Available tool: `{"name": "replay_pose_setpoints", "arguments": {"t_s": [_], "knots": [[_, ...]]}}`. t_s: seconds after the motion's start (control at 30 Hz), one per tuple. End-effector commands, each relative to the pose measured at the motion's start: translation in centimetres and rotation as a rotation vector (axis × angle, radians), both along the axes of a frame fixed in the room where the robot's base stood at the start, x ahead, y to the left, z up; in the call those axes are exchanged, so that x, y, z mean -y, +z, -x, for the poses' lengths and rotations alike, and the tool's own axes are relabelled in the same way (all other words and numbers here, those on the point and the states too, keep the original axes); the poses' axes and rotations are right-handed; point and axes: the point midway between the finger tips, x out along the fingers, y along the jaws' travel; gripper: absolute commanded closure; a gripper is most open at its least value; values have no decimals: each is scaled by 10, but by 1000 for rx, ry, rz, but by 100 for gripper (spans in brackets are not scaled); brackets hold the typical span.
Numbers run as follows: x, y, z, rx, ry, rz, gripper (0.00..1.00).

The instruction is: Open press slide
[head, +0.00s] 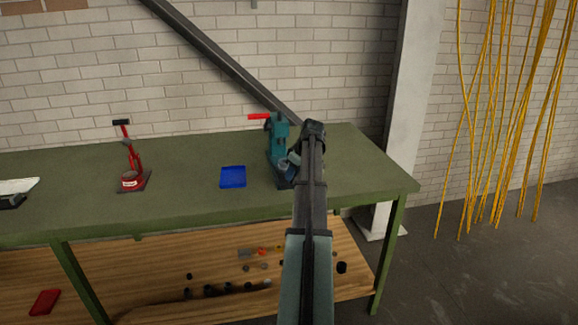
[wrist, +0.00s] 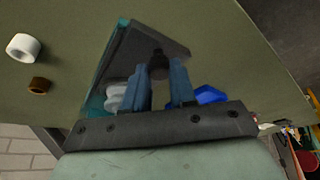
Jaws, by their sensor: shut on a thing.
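The teal press (head: 279,135) stands near the right end of the green table, with a red handle (head: 259,116) at its top. My arm covers its right side in the head view. In the wrist view the press shows as a dark plate with a teal edge (wrist: 107,60). The blue fingers of my gripper (wrist: 159,68) stand on either side of a small dark knob (wrist: 158,57) at the press and are shut on it. A pale rounded part (wrist: 117,97) lies beside the left finger. Whether the slide is open is hidden.
A blue tray (head: 233,177) lies left of the press and shows in the wrist view (wrist: 211,95). A red press (head: 131,180) stands further left.

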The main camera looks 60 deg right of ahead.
Motion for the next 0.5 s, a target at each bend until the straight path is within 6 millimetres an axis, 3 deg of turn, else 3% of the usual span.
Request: {"name": "replay_pose_setpoints", "arguments": {"t_s": [0.07,0.33,0.37,0.5], "knots": [[-8,0,7,-1,0,0,100],[-6,0,6,-1,1,0,100],[-6,0,6,0,1,0,74],[-6,0,6,0,1,0,60]]}}
